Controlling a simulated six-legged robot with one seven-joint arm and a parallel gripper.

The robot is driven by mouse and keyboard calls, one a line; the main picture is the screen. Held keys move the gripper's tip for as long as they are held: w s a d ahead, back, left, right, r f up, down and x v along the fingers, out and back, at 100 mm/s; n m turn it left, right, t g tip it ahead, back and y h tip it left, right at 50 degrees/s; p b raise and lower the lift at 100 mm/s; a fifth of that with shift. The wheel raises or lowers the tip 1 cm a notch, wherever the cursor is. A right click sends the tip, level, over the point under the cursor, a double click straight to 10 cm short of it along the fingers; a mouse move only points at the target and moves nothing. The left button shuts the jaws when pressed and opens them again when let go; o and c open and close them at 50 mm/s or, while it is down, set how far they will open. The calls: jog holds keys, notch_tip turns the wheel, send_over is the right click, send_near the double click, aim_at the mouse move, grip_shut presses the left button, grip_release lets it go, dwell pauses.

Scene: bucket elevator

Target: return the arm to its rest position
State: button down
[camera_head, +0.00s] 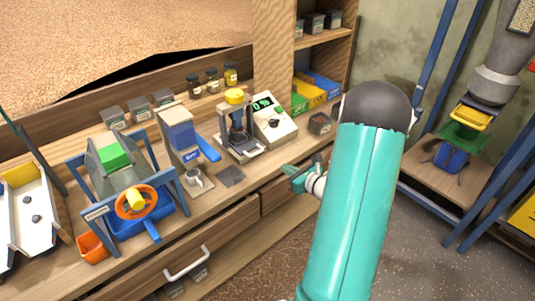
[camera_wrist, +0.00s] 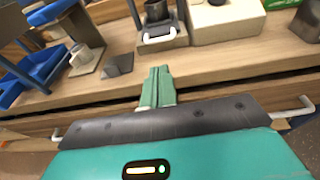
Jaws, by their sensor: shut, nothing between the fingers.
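My gripper (camera_head: 296,176) is in front of the workbench, beside its front edge, at the end of my teal arm. In the wrist view its green fingers (camera_wrist: 157,88) are together with nothing between them. My arm fills the lower right middle of the head view and hides part of the bench's right end.
The bench has drawers with handles (camera_head: 187,263). Open floor (camera_head: 440,235) lies to the right, before blue posts.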

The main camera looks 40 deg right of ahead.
jog(key=s+a+r+n+g+y, duration=0.1)
jog(key=a+r+n+g+y, duration=0.25)
jog(key=a+n, duration=0.4)
jog(key=a+r+n+g+y, duration=0.2)
jog(key=a+r+n, duration=0.25)
jog(key=a, duration=0.55)
jog(key=s+a+r+n+g+y, duration=0.1)
jog(key=a+r+n+g+y, duration=0.15)
jog(key=a+r+n, duration=0.5)
jog(key=s+a+r+n+g+h, duration=0.1)
jog(key=s+a+r+n+h, duration=0.2)
jog(key=s+n, duration=0.4)
jog(key=s+a+r+n+h, duration=0.4)
jog(key=s+a+n+h, duration=0.1)
jog(key=s+n, duration=0.3)
jog(key=shift+n+g+h, duration=0.4)
jog(key=shift+n+h, duration=0.05)
jog(key=shift+h, duration=0.05)
jog(key=c, duration=2.1)
grip_release()
jog(key=shift+r, duration=0.1)
